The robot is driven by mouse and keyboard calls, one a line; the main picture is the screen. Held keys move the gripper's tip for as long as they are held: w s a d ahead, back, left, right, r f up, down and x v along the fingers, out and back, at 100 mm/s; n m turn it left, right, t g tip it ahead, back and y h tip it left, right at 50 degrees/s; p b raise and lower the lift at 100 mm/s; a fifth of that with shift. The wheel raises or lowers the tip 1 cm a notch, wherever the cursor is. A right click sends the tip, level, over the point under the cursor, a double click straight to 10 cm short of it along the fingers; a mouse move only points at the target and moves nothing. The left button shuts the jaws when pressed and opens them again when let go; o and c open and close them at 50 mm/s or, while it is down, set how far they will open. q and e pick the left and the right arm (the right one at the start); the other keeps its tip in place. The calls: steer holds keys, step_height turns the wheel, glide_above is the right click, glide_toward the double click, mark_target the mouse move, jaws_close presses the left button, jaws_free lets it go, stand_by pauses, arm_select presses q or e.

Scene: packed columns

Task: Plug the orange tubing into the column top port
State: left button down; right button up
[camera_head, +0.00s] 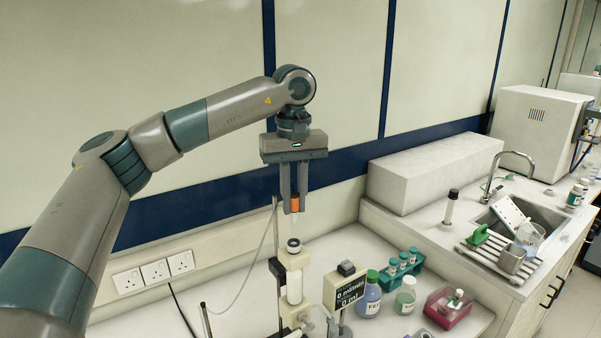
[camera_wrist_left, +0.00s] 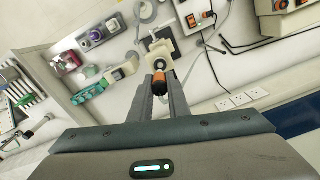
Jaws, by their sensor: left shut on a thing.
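My left gripper (camera_head: 294,208) points straight down and is shut on the orange tubing end (camera_head: 295,204), which shows between its fingertips. A thin pale tube hangs down to the left of the fingers. The column (camera_head: 294,285) stands upright below, with a dark ring-shaped top port (camera_head: 294,243). The orange end is above the port and apart from it. In the left wrist view the orange end (camera_wrist_left: 160,77) sits between the fingertips, with the column top (camera_wrist_left: 159,63) just beyond it. My right gripper is not in view.
A small display box (camera_head: 345,287) stands right of the column. Beside it are a blue-liquid bottle (camera_head: 369,297), a green-capped bottle (camera_head: 405,297), a green vial rack (camera_head: 401,270) and a magenta tray (camera_head: 449,309). A sink (camera_head: 530,216) lies farther right. Wall sockets (camera_head: 154,272) are behind.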

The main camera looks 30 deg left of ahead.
mark_target(293, 215)
arm_select(q)
steer(key=shift+w+a+r, duration=0.25)
steer(key=shift+r, duration=0.4)
steer(key=shift+s, duration=0.15)
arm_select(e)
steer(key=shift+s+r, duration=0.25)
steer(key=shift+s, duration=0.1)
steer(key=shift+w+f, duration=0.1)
